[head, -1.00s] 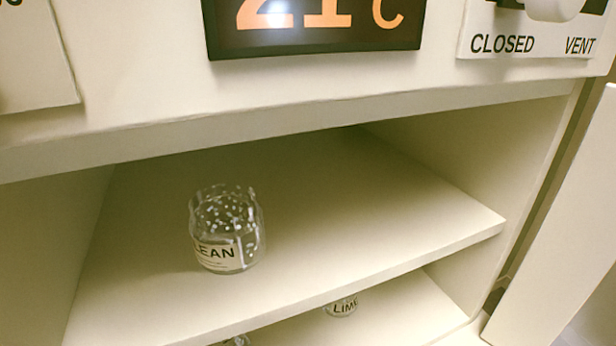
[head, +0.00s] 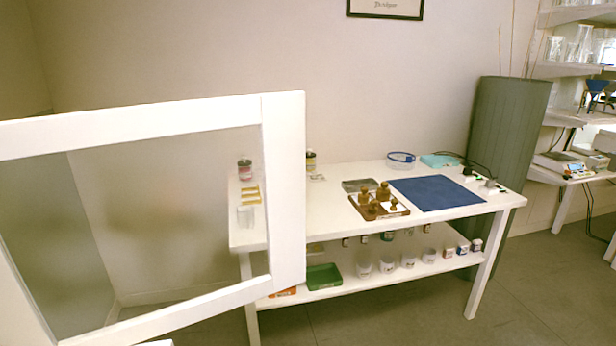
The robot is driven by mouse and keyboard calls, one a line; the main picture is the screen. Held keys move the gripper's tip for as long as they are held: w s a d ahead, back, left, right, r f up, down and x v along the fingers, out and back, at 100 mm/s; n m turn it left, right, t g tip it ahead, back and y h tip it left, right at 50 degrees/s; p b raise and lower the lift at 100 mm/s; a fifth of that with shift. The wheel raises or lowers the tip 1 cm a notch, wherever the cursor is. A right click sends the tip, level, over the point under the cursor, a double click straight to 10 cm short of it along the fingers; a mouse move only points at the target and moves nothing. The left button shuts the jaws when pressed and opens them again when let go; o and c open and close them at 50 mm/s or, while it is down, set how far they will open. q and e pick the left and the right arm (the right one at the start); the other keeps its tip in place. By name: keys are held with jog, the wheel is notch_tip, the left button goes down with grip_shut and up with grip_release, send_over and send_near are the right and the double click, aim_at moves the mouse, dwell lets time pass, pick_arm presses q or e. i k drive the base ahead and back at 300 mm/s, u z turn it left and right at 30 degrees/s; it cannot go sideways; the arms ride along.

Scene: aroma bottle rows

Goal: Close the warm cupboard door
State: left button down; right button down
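A white-framed door (head: 285,190) with a see-through pane fills the left of the head view. It looks like the warm cupboard's door and stands swung out into the room. Its upright edge is in front of the left part of a white table. The cupboard's shelves and opening are not in view now. Neither of my grippers is in view, and nothing is seen touching the door.
Behind the door stands a white table (head: 330,225) with a blue mat (head: 436,193), a wooden tray of brass weights (head: 380,208) and a lower shelf of small pots. A green ribbed screen (head: 507,150) stands behind right. Grey floor (head: 400,315) is open in front.

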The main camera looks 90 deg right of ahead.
aim_at(280, 117)
jog(key=u, duration=1.7)
jog(key=k, duration=1.15)
jog(key=z, duration=2.05)
jog(key=i, duration=0.4)
jog(key=u, duration=0.05)
